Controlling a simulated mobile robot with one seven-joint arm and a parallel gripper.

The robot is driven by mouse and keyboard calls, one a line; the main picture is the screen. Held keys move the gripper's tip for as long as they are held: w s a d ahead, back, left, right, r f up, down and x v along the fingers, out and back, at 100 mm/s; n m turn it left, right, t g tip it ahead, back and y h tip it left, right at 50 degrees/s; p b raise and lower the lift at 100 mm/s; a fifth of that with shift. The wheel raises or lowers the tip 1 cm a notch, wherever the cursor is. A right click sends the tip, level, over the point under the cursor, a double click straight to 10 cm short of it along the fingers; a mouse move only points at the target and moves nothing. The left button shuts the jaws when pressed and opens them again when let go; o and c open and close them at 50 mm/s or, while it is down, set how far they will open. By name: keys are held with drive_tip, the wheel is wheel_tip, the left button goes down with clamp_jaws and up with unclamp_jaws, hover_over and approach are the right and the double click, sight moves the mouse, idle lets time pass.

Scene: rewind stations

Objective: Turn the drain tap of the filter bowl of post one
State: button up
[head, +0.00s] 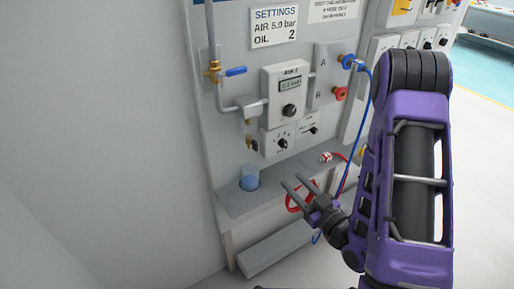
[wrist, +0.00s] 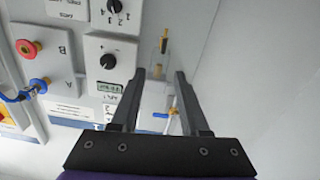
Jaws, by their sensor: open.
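The filter bowl (head: 248,128) hangs under the grey pipe, left of the white gauge box. Its small brass drain tap (head: 250,144) points down above the shelf. In the wrist view the bowl (wrist: 156,72) shows pale and clear, with the brass tap (wrist: 164,42) beyond my fingertips. My gripper (head: 291,180) is open and empty, in front of the shelf and lower right of the tap. In the wrist view my fingers (wrist: 161,72) appear either side of the bowl's outline, but I cannot tell the gap in depth. Nothing is between them.
A blue cup (head: 249,178) stands on the grey shelf (head: 262,192) below the tap. A brass valve with a blue lever (head: 235,71) is above. The gauge box (head: 285,95), knobs, red and blue fittings (head: 340,93) and a blue hose are to the right.

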drive_tip(key=b, duration=0.9)
approach(257, 147)
drive_tip(key=x, duration=0.8)
drive_tip(key=shift+w+a, duration=0.25)
clamp_jaws()
